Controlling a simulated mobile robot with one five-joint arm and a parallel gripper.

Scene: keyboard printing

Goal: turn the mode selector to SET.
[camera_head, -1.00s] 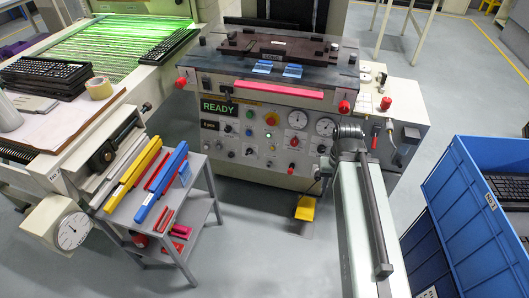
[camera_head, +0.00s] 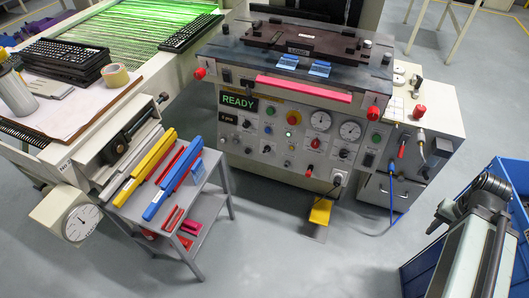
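The control panel (camera_head: 300,137) of the printing machine faces me, with a lit READY display (camera_head: 238,102), two round gauges, and several knobs, buttons and lamps. The mode selector is among these small controls, but the lettering is too small for me to tell which knob it is or where it points. My gripper (camera_head: 440,217) is at the end of my arm at the right, low and apart from the panel, over the floor. It is small and dark, and I cannot tell whether its fingers are open or shut. Nothing of my arm covers the panel.
A grey stand (camera_head: 203,207) with yellow and blue bars stands left of the panel. A yellow pedal (camera_head: 321,211) lies on the floor below it. A blue cable (camera_head: 391,205) hangs at the machine's right side. A blue crate (camera_head: 509,172) stands at the right edge. Grey floor is clear in front.

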